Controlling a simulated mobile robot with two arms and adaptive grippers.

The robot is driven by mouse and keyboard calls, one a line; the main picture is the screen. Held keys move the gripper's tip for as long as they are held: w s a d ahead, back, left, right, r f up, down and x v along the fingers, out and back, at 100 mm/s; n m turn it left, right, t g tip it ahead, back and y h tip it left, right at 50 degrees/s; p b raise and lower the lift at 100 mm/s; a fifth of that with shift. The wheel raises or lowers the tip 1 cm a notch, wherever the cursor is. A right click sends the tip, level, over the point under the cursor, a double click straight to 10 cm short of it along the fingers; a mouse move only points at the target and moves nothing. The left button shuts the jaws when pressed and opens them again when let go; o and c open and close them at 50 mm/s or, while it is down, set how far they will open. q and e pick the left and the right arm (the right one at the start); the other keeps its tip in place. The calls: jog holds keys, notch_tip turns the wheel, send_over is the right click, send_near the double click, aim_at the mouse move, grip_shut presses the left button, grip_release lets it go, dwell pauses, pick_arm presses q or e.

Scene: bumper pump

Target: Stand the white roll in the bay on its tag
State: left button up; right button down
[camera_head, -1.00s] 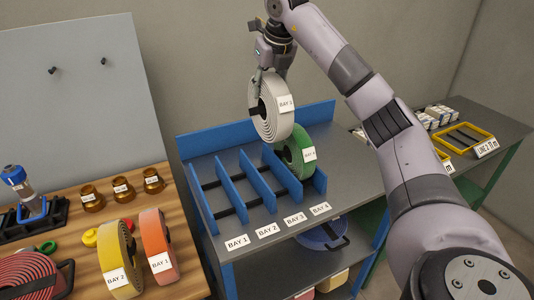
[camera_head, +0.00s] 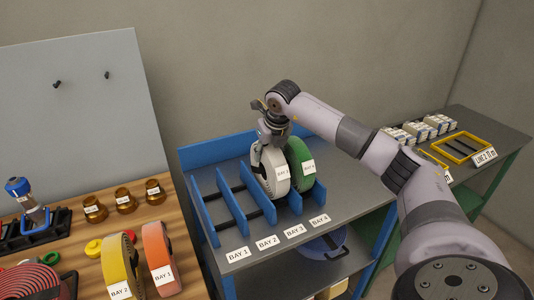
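The white roll (camera_head: 270,177) stands upright in the blue bay rack (camera_head: 203,208), just left of the green roll (camera_head: 305,172). It appears to be in the third bay, behind the BAY 3 tag (camera_head: 295,231). The white roll's own label faces front, its number too small to read surely. My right gripper (camera_head: 261,154) is at the top of the white roll with its fingers on the rim, shut on it. The bottom of the roll is partly hidden by a divider. My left gripper is not in view.
The bays behind the BAY 1 tag (camera_head: 237,254) and BAY 2 tag (camera_head: 267,243) are empty. A yellow roll (camera_head: 117,262) and an orange roll (camera_head: 158,255) stand on the wooden table at left. A yellow frame (camera_head: 462,148) lies on the right bench.

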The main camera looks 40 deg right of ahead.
jog(key=shift+w+f, duration=0.1)
jog(key=shift+f, duration=0.25)
jog(key=c, duration=1.5)
grip_release()
jog(key=shift+f, duration=0.25)
jog(key=o, duration=0.4)
jog(key=shift+o, duration=0.2)
jog(key=shift+r, duration=0.1)
jog(key=b+v, duration=0.2)
jog(key=v, duration=0.9)
jog(key=shift+a, duration=0.1)
jog(key=shift+s+r, duration=0.4)
jog(key=shift+r, duration=0.15)
